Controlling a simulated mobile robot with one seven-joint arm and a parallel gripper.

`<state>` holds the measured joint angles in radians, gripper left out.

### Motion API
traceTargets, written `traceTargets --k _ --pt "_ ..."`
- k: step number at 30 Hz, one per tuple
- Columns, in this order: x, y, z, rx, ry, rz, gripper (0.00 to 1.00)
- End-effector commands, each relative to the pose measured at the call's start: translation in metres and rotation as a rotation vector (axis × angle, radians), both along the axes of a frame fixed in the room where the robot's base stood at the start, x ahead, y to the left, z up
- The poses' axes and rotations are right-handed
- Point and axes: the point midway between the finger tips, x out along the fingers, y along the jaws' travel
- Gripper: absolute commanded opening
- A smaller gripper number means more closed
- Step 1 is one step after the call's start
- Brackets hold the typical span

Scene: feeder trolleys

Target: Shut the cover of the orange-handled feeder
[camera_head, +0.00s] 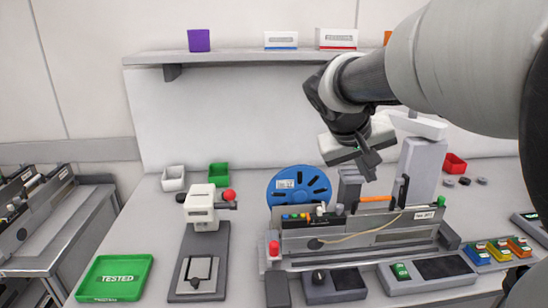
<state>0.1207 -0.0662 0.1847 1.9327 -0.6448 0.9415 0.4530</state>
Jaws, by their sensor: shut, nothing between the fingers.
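The feeder (362,237) is a long grey unit on the bench, right of centre, with a pale tape running along its side. An orange grip (375,199) lies along its top, and a dark upright lever with orange (400,191) stands just right of it. I cannot make out which part is the cover or how far open it is. My gripper (370,172) points down above the feeder, its fingers shut and empty. It appears a little above the orange grip; whether they touch is unclear. My arm comes in from the upper right.
A blue reel (298,187) stands left behind the feeder. A tall grey block (421,168) stands behind its right part. A white press with a red knob (202,208) and a green TESTED tray (115,278) are left. A shelf (240,57) runs above.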

Motion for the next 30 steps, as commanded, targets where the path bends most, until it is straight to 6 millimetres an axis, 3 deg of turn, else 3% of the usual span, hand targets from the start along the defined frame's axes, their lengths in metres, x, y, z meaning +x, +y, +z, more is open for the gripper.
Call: traceTargets --k 1,5,13,30 --pt "0.004 -0.006 -0.013 0.0 0.004 -0.003 0.0" --pt "0.015 -0.019 -0.033 0.001 0.003 -0.001 0.0" --pt "0.015 -0.052 -0.024 0.001 0.0 -0.002 0.0" --pt "0.015 -0.057 -0.02 0.012 0.001 0.0 0.0"
